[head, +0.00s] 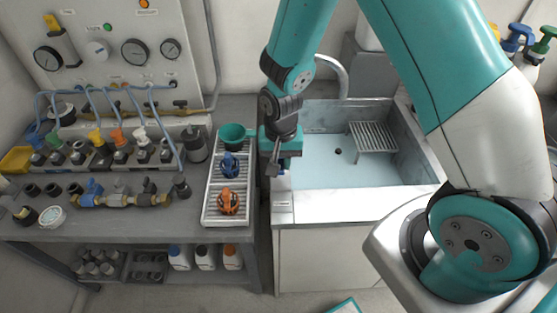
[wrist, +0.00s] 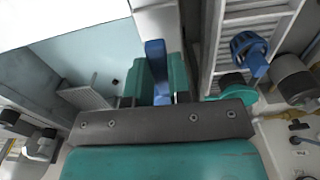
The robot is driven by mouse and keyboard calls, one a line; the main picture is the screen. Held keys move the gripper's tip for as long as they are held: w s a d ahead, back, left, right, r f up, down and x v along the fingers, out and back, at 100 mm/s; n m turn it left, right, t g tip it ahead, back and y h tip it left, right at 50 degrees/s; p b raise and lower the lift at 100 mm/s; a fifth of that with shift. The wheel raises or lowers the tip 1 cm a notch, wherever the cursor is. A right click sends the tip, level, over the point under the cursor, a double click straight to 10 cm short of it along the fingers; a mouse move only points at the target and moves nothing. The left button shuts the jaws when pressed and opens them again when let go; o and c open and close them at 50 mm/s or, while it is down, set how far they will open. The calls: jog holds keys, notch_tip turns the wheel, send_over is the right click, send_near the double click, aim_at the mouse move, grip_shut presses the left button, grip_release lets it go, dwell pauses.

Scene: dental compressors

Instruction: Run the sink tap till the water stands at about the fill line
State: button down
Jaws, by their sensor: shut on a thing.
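The sink (head: 426,178) is a grey metal basin with pale blue over its bottom; I cannot tell the water level, and no fill line is readable. The curved tap spout (head: 342,72) rises behind it, partly hidden by my arm; no stream shows. My gripper (head: 279,166) is at the sink's left edge, pointing down. In the wrist view, my gripper (wrist: 160,82) has its teal fingers shut on a blue lever (wrist: 156,58). The lever stands on the pale ledge beside the basin, and its base is partly hidden.
A grating (head: 373,137) sits in the basin. Valves and hoses crowd the left bench.

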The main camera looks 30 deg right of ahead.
jog(key=c, duration=1)
grip_release()
jog(key=shift+c, duration=0.2)
notch_tip(320, 180, up, 18)
jog(key=b, duration=0.1)
jog(key=shift+f+b, duration=0.25)
jog(key=shift+b, duration=0.1)
jog(key=s+a+r+n+y, duration=0.2)
jog(key=s+n, duration=0.4)
jog(key=s, duration=0.3)
jog(key=s+a+r+n+y, duration=0.2)
jog(key=s+a+r+n, duration=0.2)
jog(key=s, duration=0.5)
jog(key=shift+s+a+r+n, duration=0.35)
jog(key=shift+a+n, duration=0.55)
jog(key=shift+n, duration=0.3)
